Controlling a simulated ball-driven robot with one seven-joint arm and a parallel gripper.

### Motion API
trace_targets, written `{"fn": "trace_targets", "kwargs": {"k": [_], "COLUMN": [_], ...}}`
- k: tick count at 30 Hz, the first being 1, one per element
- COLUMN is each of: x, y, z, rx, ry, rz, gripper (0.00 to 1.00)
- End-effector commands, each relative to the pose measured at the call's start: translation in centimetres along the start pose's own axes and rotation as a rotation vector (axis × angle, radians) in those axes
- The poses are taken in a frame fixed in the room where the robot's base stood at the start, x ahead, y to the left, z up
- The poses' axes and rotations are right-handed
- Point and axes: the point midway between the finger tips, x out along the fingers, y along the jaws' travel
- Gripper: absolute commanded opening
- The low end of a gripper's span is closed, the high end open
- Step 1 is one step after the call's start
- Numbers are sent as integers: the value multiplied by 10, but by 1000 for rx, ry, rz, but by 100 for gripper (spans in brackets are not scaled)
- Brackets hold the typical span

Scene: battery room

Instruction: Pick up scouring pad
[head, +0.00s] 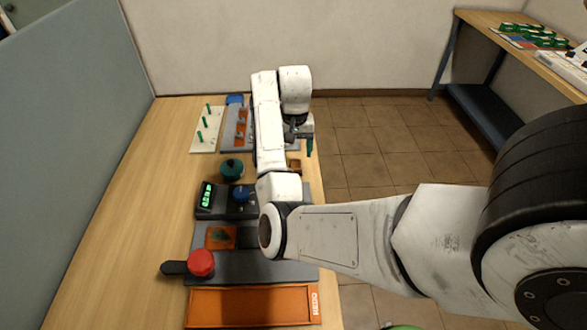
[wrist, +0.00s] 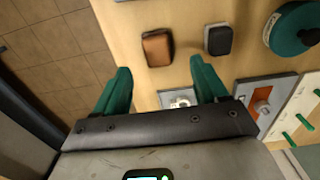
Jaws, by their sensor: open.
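My gripper (wrist: 160,68) is open, its two green fingers apart with nothing held between them. In the wrist view a small brown block with rounded corners (wrist: 157,48), which looks like the scouring pad, lies on the wooden table just beyond the fingertips, roughly in line with the gap. A similar dark grey block (wrist: 218,39) lies to its right, apart from it. In the head view my gripper (head: 301,138) is at the table's right edge, partly hidden by my arm. The brown block (head: 295,164) shows only in part beside the arm.
A round teal object (wrist: 292,28) stands right of the blocks. A pegboard with green pegs (head: 206,130) and a grey fixture (head: 229,128) stand at the back. A meter box (head: 207,199) and red knob (head: 201,263) are nearer. The table's left side (head: 130,220) is clear.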

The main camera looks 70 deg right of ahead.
Motion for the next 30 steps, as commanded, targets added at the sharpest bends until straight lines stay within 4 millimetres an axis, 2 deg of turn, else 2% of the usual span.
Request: {"fn": "trace_targets", "kwargs": {"k": [5, 12, 21, 23, 30], "x": [16, 49, 55, 55, 55], "y": [1, 1, 1, 1, 1], "z": [3, 4, 4, 4, 4], "rx": [-1, 0, 0, 0, 0], "ry": [-3, -1, 1, 1, 1], "rz": [1, 0, -1, -1, -1], "gripper": [72, 72, 72, 68, 46]}}
